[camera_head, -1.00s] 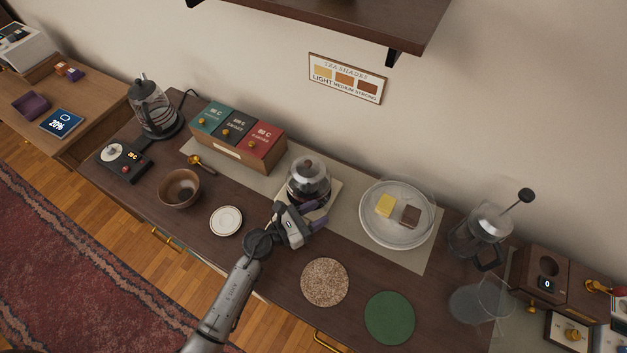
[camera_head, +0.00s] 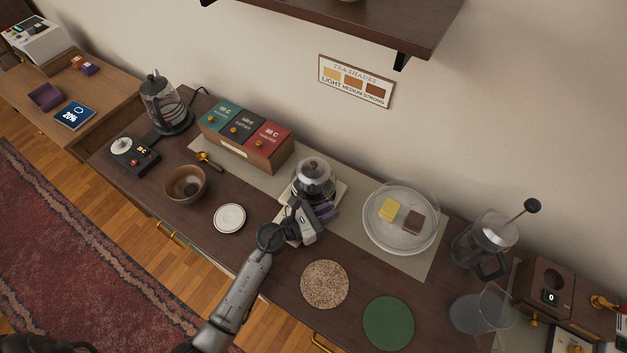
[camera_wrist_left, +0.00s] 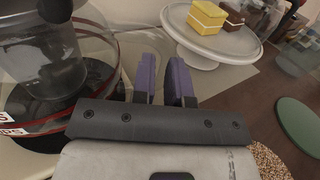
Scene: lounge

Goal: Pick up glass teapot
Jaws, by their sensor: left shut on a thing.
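The glass teapot (camera_head: 314,178) has a metal lid and dark contents. It is upright over a pale square mat at the middle of the counter; whether it touches the mat is hard to tell. My left gripper (camera_head: 325,209) is at its front right side, with its purple fingers close together. In the left wrist view the teapot's glass body (camera_wrist_left: 85,55) fills the left side beside the fingers (camera_wrist_left: 163,78). The gripper is shut on the teapot's clear handle, which is barely visible. My right gripper is not in view.
Right of the teapot stands a glass cake plate (camera_head: 378,238) with two cake pieces. A tea box (camera_head: 245,136) is behind left, a white saucer (camera_head: 229,218) and brown bowl (camera_head: 185,184) left. Cork (camera_head: 325,284) and green (camera_head: 388,322) round mats lie in front. A French press (camera_head: 485,240) stands right.

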